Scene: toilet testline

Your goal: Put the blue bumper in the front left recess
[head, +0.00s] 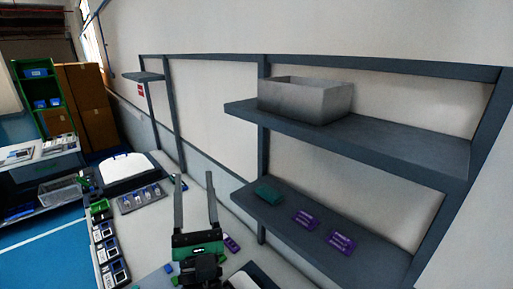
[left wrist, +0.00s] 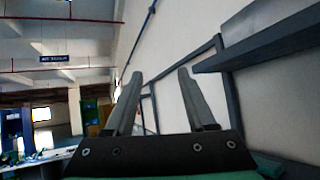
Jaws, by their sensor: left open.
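My left gripper (head: 194,178) stands over the long white table in the head view, its two fingers pointing up and spread apart. It is open and empty; the left wrist view also shows the bare fingers (left wrist: 160,73) with only wall and rack behind them. A small blue piece (head: 168,268), perhaps the blue bumper, lies on the table just left of my gripper's base, apart from the fingers. A white toilet seat or lid (head: 127,169) lies at the table's far end. Another white part (head: 252,278) is cut off at the bottom edge. I cannot make out the front left recess.
Black-and-white boxes (head: 107,250) and a green bin (head: 99,207) line the table's left edge. A grey tray (head: 142,198) holds several parts. A dark rack on the right carries a grey box (head: 305,100), a teal item (head: 268,191) and purple packs (head: 341,242).

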